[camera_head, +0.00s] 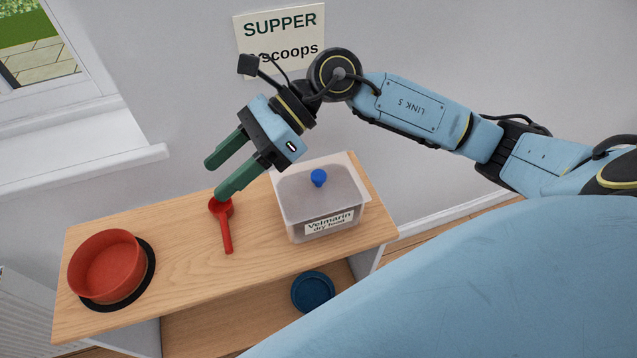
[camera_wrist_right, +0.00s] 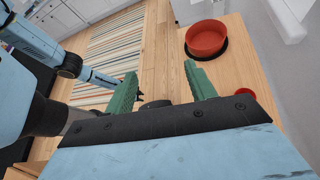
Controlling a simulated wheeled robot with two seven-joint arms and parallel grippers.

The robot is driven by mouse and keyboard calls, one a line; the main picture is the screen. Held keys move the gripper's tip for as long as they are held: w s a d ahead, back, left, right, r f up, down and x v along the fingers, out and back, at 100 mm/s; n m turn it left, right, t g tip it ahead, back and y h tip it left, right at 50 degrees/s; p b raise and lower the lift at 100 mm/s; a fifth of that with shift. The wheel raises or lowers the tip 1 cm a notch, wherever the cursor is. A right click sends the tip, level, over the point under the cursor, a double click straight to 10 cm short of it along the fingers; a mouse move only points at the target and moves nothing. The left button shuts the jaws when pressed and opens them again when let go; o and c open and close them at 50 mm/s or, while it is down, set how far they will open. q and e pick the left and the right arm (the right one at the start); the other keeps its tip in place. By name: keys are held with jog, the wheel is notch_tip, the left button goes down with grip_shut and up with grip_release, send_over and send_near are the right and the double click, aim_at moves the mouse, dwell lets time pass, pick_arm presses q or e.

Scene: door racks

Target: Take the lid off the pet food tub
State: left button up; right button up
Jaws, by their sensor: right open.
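The pet food tub (camera_head: 315,212) is a clear box labelled "Velmarin dry food", standing on the right part of the wooden shelf unit's top. Its see-through lid (camera_head: 295,178) is on it, with a round blue knob (camera_head: 318,177) in the middle. My right gripper (camera_head: 213,180) is open and empty, in the air to the left of the tub, its green fingers pointing down-left over the red scoop's area. The fingers also show spread in the wrist view (camera_wrist_right: 160,92); the tub is not seen there. My left gripper is not seen in the head view.
A red scoop (camera_head: 226,228) lies left of the tub. A red bowl (camera_head: 105,268) sits on a black round mat (camera_head: 150,262) at the top's left end. A dark blue bowl (camera_head: 313,291) is on the lower shelf. The wall and window sill (camera_head: 90,175) stand behind.

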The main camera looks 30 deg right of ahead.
jog(key=w+d+f+n+h, duration=0.2)
jog(key=d+f+h, duration=0.3)
jog(key=d, duration=0.4)
jog(key=h, duration=0.6)
send_near(319, 174)
notch_tip(319, 174, down, 4)
jog(key=shift+a, duration=0.1)
jog(key=shift+a+f+p, duration=0.25)
jog(key=shift+f, duration=0.75)
jog(key=shift+a+f+p, duration=0.2)
jog(key=shift+a+f, duration=0.05)
jog(key=shift+f, duration=0.8)
jog(key=shift+a+f+p, duration=0.25)
jog(key=shift+f, duration=0.75)
jog(key=c, duration=1)
jog(key=shift+w+r, duration=0.1)
jog(key=shift+c, duration=0.2)
